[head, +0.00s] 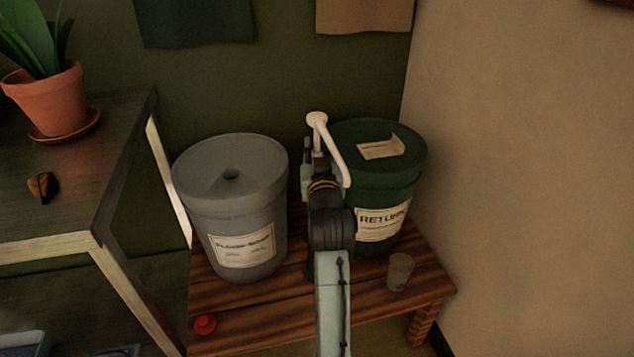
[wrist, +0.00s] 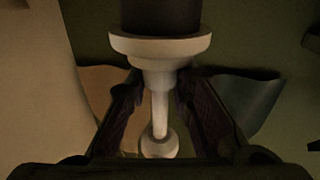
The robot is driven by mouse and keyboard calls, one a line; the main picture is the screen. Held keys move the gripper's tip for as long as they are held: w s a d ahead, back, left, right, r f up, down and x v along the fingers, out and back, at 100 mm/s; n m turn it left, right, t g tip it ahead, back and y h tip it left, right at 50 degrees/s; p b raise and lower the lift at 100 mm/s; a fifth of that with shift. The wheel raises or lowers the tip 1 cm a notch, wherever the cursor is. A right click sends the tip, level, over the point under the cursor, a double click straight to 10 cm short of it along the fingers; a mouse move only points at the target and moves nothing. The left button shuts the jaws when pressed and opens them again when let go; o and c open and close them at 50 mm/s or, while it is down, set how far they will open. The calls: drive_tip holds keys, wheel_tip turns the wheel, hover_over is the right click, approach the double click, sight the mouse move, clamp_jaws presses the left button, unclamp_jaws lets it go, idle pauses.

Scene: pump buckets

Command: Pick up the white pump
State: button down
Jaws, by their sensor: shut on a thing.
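The white pump (head: 317,121) shows in the head view above the bench, in front of the dark green bucket's left edge; its long spout slants down to the right. My gripper (head: 318,172) is shut on it, with the arm hiding its lower part. In the wrist view the pump (wrist: 160,47) has a wide collar, a thin stem and a rounded head, with a dark tube beyond the collar. There my gripper's (wrist: 158,88) two fingers stand on either side of the stem just by the collar. The pump's lower end is not visible in the head view.
A grey bucket (head: 238,215) with a hole in its sunken lid stands left on the wooden bench (head: 275,315). A green bucket (head: 375,190) labelled RETURN stands right, near the wall. A small cup (head: 400,271) and a red cap (head: 205,324) lie in front.

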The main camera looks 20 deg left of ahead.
drive_tip(key=shift+d, duration=0.1)
idle(0.6)
drive_tip(key=shift+w+r, duration=0.1)
drive_tip(key=shift+r, duration=0.5)
wheel_tip(320, 180, up, 27)
drive_tip(key=shift+f, duration=0.1)
idle(0.3)
